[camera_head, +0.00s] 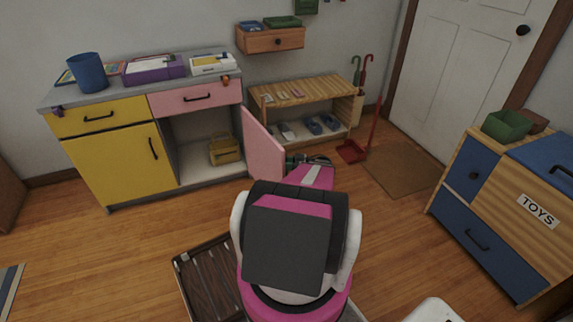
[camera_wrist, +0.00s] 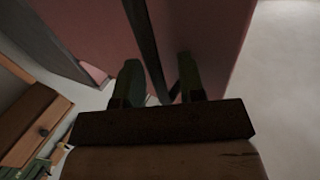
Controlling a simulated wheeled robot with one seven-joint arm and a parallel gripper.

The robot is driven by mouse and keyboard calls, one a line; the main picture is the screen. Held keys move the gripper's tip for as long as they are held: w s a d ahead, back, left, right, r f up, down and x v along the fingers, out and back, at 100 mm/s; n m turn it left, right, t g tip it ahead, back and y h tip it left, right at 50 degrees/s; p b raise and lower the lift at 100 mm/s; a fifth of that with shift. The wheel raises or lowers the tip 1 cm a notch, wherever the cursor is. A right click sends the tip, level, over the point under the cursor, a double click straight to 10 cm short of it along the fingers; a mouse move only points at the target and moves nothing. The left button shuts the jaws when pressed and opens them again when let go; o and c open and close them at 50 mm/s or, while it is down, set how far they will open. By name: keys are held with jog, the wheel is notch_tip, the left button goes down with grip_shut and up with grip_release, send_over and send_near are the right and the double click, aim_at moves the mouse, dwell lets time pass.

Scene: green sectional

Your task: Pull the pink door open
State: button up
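The pink door (camera_head: 262,147) is the lower right door of the yellow and pink cabinet (camera_head: 119,158). It stands swung wide open, with the compartment behind it exposed. My gripper (camera_head: 303,160) is at the door's right face, partly hidden behind my arm. In the wrist view, the two green fingers of my gripper (camera_wrist: 158,80) stand apart in front of the pink door (camera_wrist: 215,30). The dark bar handle (camera_wrist: 143,32) runs between them. A gap shows between the handle and the right finger.
A yellow bag (camera_head: 224,150) sits in the open compartment. A wooden shelf bench (camera_head: 300,90) with shoes stands behind and right of the door. A red dustpan (camera_head: 352,151) and brown mat (camera_head: 402,168) lie farther right. A dark slatted crate (camera_head: 208,280) is on the floor at front.

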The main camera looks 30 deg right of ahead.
jog(key=v, duration=1.1)
dwell(0.5)
